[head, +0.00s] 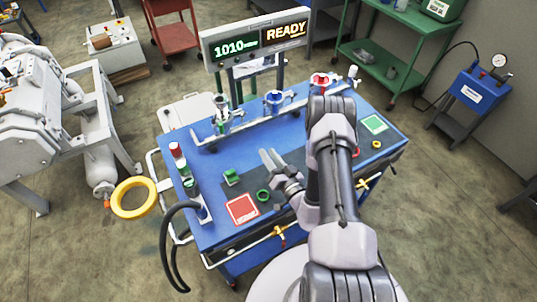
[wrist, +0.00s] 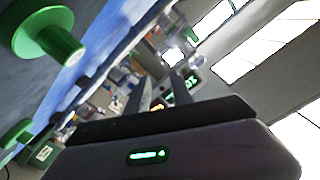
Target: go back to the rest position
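My gripper (head: 268,155) is above the blue workbench (head: 214,232) in the head view, with its fingers pointing up and to the left. Its two grey fingers stand apart with nothing between them.
A green part (head: 232,177), a green ring (head: 263,196) and a red square (head: 242,208) are on the bench near my gripper. A rail with valves stands behind, below a display (head: 258,40) reading 1010 and READY. A yellow ring (head: 134,198) is left of the bench.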

